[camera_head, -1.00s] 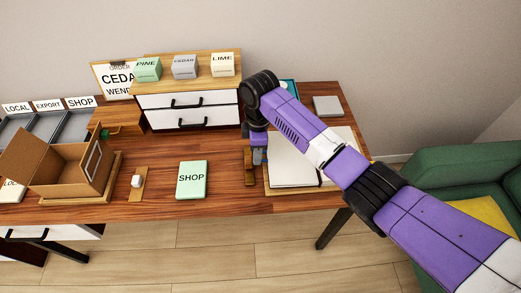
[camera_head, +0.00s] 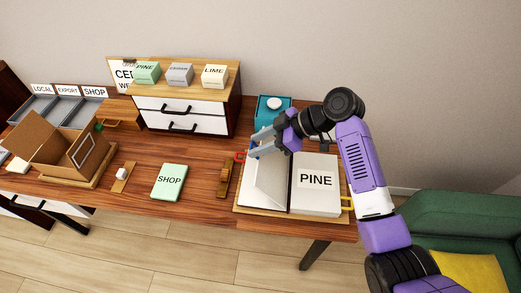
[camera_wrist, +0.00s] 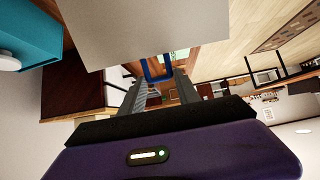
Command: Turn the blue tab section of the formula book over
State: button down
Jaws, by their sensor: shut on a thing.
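The formula book (camera_head: 316,204) lies open on a wooden board at the right of the desk. Its right side shows a page with a PINE label (camera_head: 316,179). A blank section (camera_head: 269,186) is raised at a slant over the left side. My gripper (camera_head: 254,148) is at the far edge of this section, shut on the blue tab. In the wrist view the blue tab (camera_wrist: 157,72) sits between my fingers, with the pale section (camera_wrist: 145,28) above it.
A teal box (camera_head: 272,108) stands behind the book. A green SHOP book (camera_head: 169,182) and a narrow wooden block (camera_head: 224,179) lie to the left. A drawer unit (camera_head: 184,118) is at the back. A green sofa (camera_head: 445,190) stands at the right.

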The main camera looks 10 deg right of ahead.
jog(key=shift+s+d+r+t+y+b, duration=0.15)
jog(key=shift+s+d+r+y+b, duration=0.15)
jog(key=shift+d+y+b, duration=0.3)
jog(key=shift+s+d+r+t+y+b, duration=0.1)
jog(key=shift+s+d+r+y+b, duration=0.2)
jog(key=shift+d, duration=0.4)
jog(key=shift+s+d+r+t+y+b, duration=0.15)
jog(key=shift+s+d+r+y+b, duration=0.15)
jog(key=shift+d+y+b, duration=0.3)
jog(key=c, duration=1)
grip_release()
jog(key=shift+d, duration=0.1)
jog(key=shift+d+r, duration=0.1)
jog(key=shift+b+v, duration=0.75)
jog(key=shift+v, duration=3)
